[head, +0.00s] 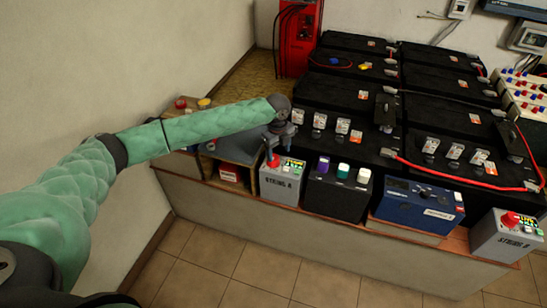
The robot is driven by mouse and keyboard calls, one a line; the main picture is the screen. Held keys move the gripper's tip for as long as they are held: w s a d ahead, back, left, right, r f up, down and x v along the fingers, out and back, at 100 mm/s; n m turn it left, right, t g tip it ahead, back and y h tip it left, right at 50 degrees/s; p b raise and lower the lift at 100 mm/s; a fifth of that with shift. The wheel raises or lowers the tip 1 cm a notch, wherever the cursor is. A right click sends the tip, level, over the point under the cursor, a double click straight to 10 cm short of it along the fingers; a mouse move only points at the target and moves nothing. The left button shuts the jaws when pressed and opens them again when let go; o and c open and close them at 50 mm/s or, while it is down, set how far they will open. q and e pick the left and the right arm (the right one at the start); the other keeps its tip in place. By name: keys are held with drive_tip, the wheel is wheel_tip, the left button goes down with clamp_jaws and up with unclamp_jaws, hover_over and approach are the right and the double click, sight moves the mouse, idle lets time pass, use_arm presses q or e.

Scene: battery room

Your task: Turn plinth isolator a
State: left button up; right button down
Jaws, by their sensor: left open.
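Plinth isolator a is most likely the grey box labelled STRING A (281,190), which stands on the front ledge of the battery bench. Its red knob (273,162) shows on the top at the left, beside small coloured marks. My left arm reaches in from the left, and my left gripper (272,154) points down at the red knob. Its jaws are open, with the fingers at the knob. I cannot tell whether they touch it, and part of the knob is hidden. My right gripper is not in view.
A black box with coloured caps (338,190), a blue unit (420,205) and a second grey box with a red knob (506,236) stand to the right. Black batteries (345,95) with red cables fill the bench behind. A red cabinet (298,40) stands at the back.

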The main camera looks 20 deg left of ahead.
sight(274, 157)
use_arm(q)
drive_tip(key=w+a, duration=0.1)
drive_tip(key=w+a+r, duration=0.1)
drive_tip(key=shift+a+r, duration=0.2)
drive_tip(key=shift+a, duration=0.2)
wheel_tip(274, 157, down, 2)
drive_tip(key=shift+f+p, duration=0.25)
drive_tip(key=shift+p, duration=0.15)
wheel_tip(274, 157, down, 4)
drive_tip(key=shift+r+p, duration=0.25)
drive_tip(key=shift+p, duration=0.1)
drive_tip(key=shift+d+f, duration=0.1)
drive_tip(key=shift+f, duration=0.75)
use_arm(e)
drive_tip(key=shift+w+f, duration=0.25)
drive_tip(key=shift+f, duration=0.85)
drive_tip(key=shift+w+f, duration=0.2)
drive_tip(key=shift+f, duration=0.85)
use_arm(q)
drive_tip(key=c, duration=1)
